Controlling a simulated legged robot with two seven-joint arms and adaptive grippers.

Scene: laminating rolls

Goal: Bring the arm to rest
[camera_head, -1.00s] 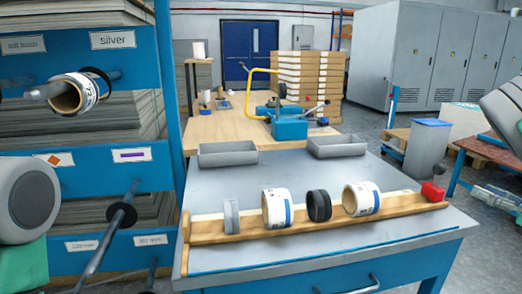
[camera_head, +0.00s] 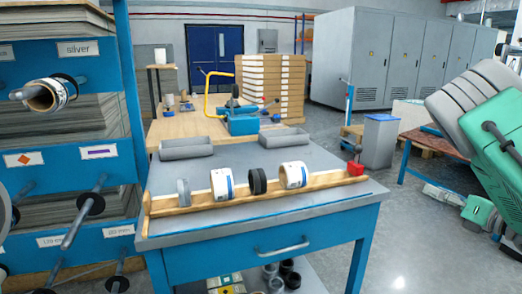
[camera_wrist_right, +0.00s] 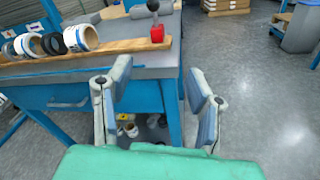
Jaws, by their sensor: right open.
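My right gripper (camera_head: 440,193) is in the head view at the right, beyond the table's right side and over the floor. Its grey and green arm (camera_head: 500,150) comes in from the right edge. In the right wrist view the gripper (camera_wrist_right: 158,78) is open, its two fingers wide apart with nothing between them. It points towards the table's front right, apart from it. My left gripper is out of view; only a sliver of grey shows at the head view's left edge.
A wooden rack (camera_head: 210,205) on the grey table (camera_head: 180,233) bears white rolls (camera_head: 293,174), a black ring (camera_head: 257,182) and a grey ring (camera_head: 183,192), with a red block (camera_head: 355,169) at its right end. A blue shelf (camera_head: 130,130) stands left. Floor (camera_head: 410,260) at right is clear.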

